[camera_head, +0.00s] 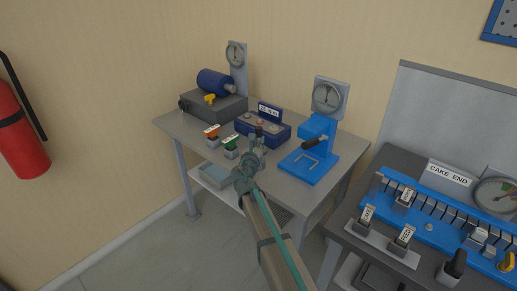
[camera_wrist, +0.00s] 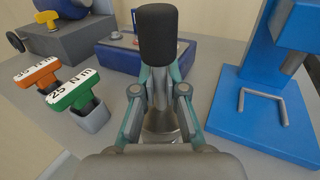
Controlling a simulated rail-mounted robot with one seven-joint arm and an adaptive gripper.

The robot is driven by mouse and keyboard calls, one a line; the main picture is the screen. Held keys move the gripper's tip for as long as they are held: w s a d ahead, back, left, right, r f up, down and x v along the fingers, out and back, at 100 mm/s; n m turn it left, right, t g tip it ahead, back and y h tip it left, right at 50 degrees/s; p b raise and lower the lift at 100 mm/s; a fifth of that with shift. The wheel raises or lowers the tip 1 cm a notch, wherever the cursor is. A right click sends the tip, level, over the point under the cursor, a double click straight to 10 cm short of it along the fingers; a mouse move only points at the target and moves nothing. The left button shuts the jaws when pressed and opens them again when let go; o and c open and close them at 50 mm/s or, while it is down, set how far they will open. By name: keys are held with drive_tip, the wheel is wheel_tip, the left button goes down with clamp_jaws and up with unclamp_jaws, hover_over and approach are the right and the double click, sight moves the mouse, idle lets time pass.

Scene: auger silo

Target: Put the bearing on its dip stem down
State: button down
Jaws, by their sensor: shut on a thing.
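My gripper (camera_head: 246,172) is over the front part of the left table. In the wrist view, my gripper (camera_wrist: 160,108) is shut on a black-topped piece (camera_wrist: 158,35) with a metal lower part between the fingers. The black part points up in that view. I cannot tell whether this piece is the bearing or where its stem is. A dark blue box (camera_head: 264,137), with a small label plate and round parts on top, stands behind the gripper. It also shows in the wrist view (camera_wrist: 118,58); the held piece hides part of it. I cannot read its label for certain.
Orange (camera_head: 211,131) and green (camera_head: 230,143) torque-labelled handles stand left of my gripper. A blue press-like stand (camera_head: 310,165) is close on the right. A grey unit with a blue motor (camera_head: 213,82) is at the back left. Bare tabletop (camera_head: 180,124) shows at the left.

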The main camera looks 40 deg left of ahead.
drive_tip(key=shift+w+a+f, duration=0.45)
drive_tip(key=shift+f, duration=1.85)
drive_tip(key=shift+f, duration=0.1)
drive_tip(key=c, duration=1.2)
unclamp_jaws()
drive_tip(key=shift+p, duration=0.3)
drive_tip(key=b+v, duration=0.2)
drive_tip(key=v, duration=1)
drive_tip(key=shift+b, duration=0.35)
